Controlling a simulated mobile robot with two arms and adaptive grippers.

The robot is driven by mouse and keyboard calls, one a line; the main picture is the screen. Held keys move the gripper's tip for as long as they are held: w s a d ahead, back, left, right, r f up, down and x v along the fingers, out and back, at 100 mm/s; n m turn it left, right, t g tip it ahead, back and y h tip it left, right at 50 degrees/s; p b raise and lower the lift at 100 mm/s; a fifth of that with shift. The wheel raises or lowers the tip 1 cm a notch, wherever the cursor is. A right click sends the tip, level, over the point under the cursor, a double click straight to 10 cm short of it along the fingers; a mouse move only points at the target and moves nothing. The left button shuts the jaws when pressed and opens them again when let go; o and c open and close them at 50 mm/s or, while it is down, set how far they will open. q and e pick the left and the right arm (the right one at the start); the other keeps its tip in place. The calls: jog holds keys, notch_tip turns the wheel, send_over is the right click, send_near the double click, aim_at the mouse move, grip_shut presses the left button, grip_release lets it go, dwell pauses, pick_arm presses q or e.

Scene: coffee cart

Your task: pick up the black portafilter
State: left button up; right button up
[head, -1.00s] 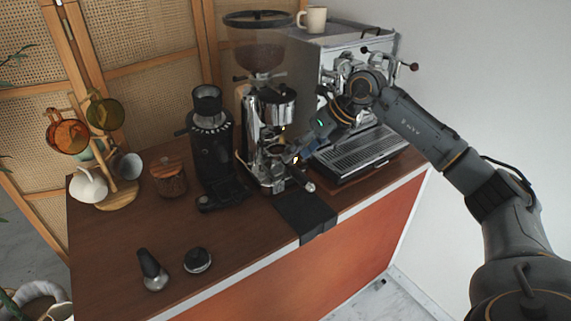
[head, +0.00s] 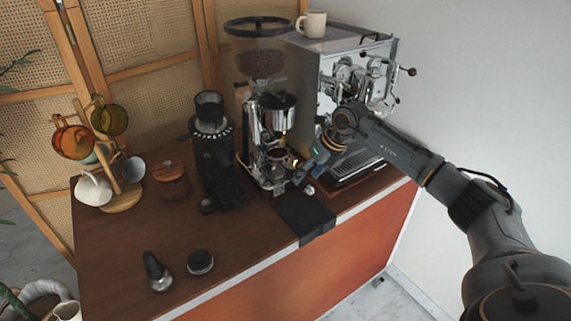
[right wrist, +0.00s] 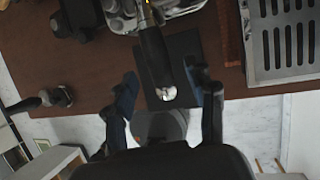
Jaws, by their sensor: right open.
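The black portafilter (right wrist: 153,50) sits at the chrome grinder, with its dark handle pointing out over the black mat and ending in a bright metal cap. In the head view its handle end (head: 310,190) shows just beyond my right gripper (head: 303,172), which partly hides it. In the right wrist view my right gripper (right wrist: 160,80) is open. Its two fingers are spread to the left and right of the handle's end, with a gap on each side. Whether the fingers are at the handle's height is hard to tell. My left gripper is not in view.
The chrome grinder (head: 268,130) and espresso machine (head: 310,85) stand close by. A drip tray (head: 350,168) lies under my right arm. A black mat (head: 303,214) hangs over the counter edge. A black grinder (head: 212,155), tamper (head: 157,272) and round puck tool (head: 200,262) are left.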

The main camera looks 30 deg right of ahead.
aim_at(304, 180)
jog(key=shift+p+x, duration=0.3)
jog(key=shift+x, duration=1.3)
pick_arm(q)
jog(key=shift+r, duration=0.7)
pick_arm(e)
jog(key=shift+c, duration=0.4)
grip_shut()
jog(key=shift+w+r, duration=0.1)
jog(key=shift+r, duration=0.05)
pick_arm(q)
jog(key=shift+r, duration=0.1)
pick_arm(e)
jog(key=shift+r, duration=0.1)
